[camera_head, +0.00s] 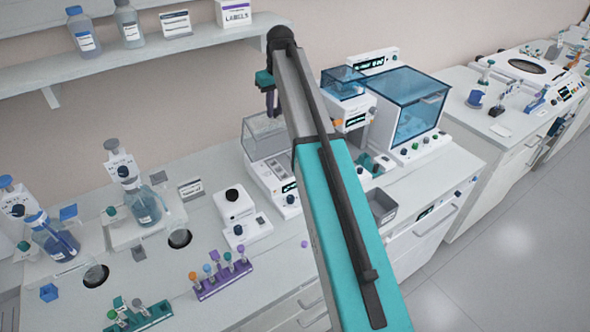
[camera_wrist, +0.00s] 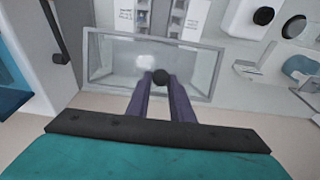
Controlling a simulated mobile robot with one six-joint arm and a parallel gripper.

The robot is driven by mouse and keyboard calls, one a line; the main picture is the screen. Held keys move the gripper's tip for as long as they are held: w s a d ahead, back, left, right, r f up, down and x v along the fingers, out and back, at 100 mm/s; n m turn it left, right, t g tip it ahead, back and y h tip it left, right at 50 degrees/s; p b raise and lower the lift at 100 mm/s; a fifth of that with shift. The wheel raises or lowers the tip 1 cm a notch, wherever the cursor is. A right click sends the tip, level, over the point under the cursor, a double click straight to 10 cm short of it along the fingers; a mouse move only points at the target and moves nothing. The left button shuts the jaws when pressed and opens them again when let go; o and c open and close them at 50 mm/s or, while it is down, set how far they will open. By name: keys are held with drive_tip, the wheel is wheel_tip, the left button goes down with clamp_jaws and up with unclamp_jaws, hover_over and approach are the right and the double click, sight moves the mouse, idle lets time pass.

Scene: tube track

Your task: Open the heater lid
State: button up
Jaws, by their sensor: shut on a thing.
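The heater (camera_head: 276,182) is a white box with small displays and knobs on its front, in the middle of the bench behind my arm. Its clear, grey-framed lid (camera_head: 262,136) shows above the back of the body; I cannot tell its exact angle. In the wrist view the lid (camera_wrist: 110,62) is a wide see-through rectangle, with the heater's white front (camera_wrist: 179,18) beyond it. My gripper (camera_head: 270,105) is at the lid's top edge.
A machine with a blue clear cover (camera_head: 417,105) stands right of the heater. A small white device with a black knob (camera_head: 233,198) is to its left. A purple tube rack (camera_head: 221,280) sits in front. The wall shelf (camera_head: 150,53) hangs above left.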

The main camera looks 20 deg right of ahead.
drive_tip(key=shift+w+a, duration=0.2)
drive_tip(key=shift+w, duration=0.75)
drive_tip(key=shift+w+a, duration=0.2)
drive_tip(key=shift+w, duration=0.75)
drive_tip(key=w, duration=0.3)
drive_tip(key=shift+w+a+f, duration=0.3)
drive_tip(key=shift+a+f, duration=0.05)
drive_tip(key=shift+f, duration=0.05)
drive_tip(key=o, duration=0.8)
drive_tip(key=shift+r, duration=0.1)
